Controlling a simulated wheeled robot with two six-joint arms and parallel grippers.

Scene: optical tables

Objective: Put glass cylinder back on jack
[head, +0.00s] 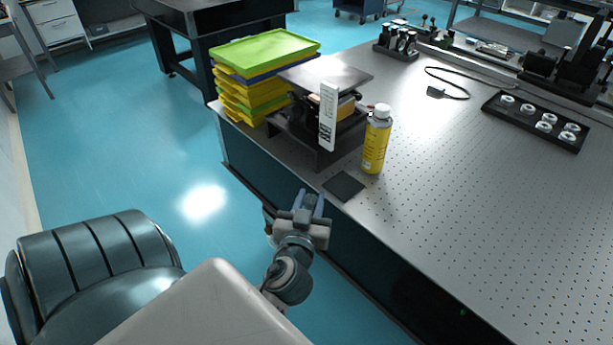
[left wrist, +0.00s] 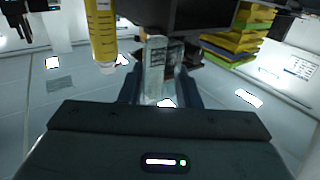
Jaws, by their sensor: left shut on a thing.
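My left gripper (head: 310,204) is low, in front of the table's near edge, with its fingers pointing up toward the table. It is shut on the glass cylinder, which is clear and hard to make out in the head view. In the left wrist view a pale, see-through shape, the glass cylinder (left wrist: 152,88), shows between the fingers. The jack (head: 335,72), with a flat dark top plate, stands near the table's corner, beyond the gripper and apart from it. No cylinder shows on its plate. My right gripper is not in view.
Stacked green and yellow trays (head: 262,52) are left of the jack.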

